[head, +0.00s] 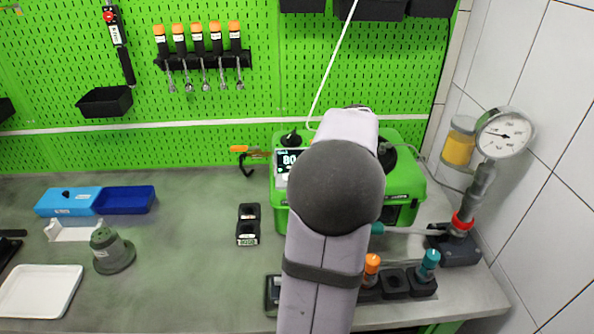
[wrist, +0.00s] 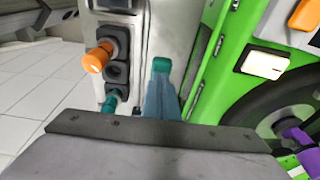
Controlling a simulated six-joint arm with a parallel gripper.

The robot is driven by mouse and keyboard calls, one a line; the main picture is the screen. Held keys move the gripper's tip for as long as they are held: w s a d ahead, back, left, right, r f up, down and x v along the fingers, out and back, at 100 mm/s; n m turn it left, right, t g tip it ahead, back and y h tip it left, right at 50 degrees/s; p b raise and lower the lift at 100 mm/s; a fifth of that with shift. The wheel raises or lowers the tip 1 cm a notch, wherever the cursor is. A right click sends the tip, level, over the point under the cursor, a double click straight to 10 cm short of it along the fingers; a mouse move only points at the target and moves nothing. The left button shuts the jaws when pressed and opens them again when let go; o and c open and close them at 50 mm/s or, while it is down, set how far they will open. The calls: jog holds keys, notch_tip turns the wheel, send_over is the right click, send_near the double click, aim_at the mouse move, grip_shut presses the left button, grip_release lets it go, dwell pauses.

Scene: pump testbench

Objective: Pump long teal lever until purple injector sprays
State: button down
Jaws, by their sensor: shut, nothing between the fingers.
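The long lever (head: 408,231) runs left from the gauge pump (head: 456,247), and its teal grip (head: 376,229) is partly hidden by my arm in the head view. In the wrist view a teal end (wrist: 162,65), apparently the lever grip, shows just beyond my gripper (wrist: 160,84). My gripper's blue-grey fingers are shut with nothing between them; whether they touch the teal end is unclear. My arm hides the gripper in the head view. Purple parts (wrist: 298,137) show at the right edge of the wrist view, by the green machine; these may be the purple injector. No spray is visible.
A dial gauge (head: 503,133) tops the pump. The green machine (head: 405,185) stands behind my arm. A black holder (head: 394,281) has an orange injector (head: 372,266) and a teal injector (head: 429,262) beside the lever.

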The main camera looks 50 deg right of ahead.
jog(key=shift+w+a+f+b, duration=0.1)
jog(key=shift+f+b, duration=0.75)
jog(key=shift+f, duration=0.35)
jog(key=shift+w+a+f+b, duration=0.1)
jog(key=shift+f+b, duration=0.7)
jog(key=shift+f, duration=0.4)
jog(key=shift+s+d+r+p, duration=0.1)
jog(key=shift+r+p, duration=0.8)
jog(key=shift+r, duration=0.1)
jog(key=shift+s+d+r+p, duration=0.1)
jog(key=shift+d+r+p, duration=0.05)
jog(key=shift+r+p, duration=0.8)
jog(key=shift+s+d+r+p, duration=0.1)
jog(key=shift+r+p, duration=0.7)
jog(key=shift+r, duration=0.45)
notch_tip(320, 180, up, 5)
jog(key=p, duration=0.4)
